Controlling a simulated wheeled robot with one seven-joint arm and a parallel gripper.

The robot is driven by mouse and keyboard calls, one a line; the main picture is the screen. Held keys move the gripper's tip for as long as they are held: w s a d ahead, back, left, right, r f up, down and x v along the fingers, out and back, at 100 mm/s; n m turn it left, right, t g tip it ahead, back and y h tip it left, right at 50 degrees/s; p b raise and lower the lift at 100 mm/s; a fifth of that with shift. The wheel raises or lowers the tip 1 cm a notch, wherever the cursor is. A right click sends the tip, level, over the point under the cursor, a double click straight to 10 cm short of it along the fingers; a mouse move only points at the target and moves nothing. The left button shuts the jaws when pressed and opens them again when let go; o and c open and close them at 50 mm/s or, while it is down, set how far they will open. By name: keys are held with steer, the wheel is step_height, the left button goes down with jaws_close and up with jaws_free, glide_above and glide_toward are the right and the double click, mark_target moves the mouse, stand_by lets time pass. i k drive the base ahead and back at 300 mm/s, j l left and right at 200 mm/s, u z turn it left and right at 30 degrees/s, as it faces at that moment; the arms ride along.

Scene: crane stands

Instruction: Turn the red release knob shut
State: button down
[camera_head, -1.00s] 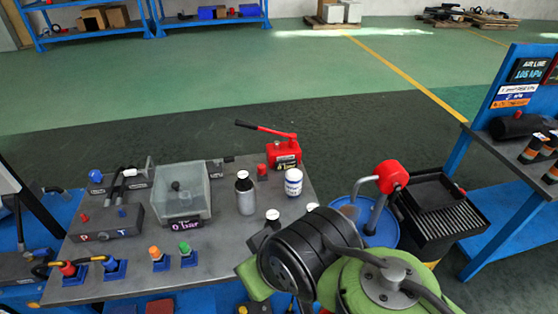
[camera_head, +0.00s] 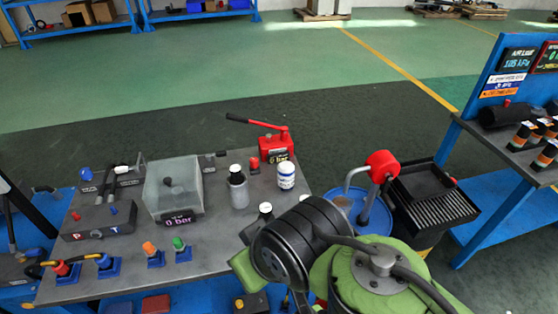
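A red hand pump (camera_head: 276,147) with a long dark-tipped lever stands at the back right of the grey bench. A small red knob (camera_head: 254,163) sits just left of it. I cannot tell for sure whether this is the release knob, or whether it is open or shut. My green and black arm (camera_head: 300,240) fills the lower right and covers the bench's front right corner. My gripper is not visible in this view.
The grey bench (camera_head: 120,252) carries a clear box (camera_head: 172,190) with a "0 bar" display, bottles (camera_head: 238,187) and coloured couplings. A blue drum (camera_head: 345,205) with a red-headed pump and a black crate (camera_head: 435,205) stand to the right.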

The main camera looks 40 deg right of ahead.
mark_target(253, 163)
steer(key=z, duration=1.1)
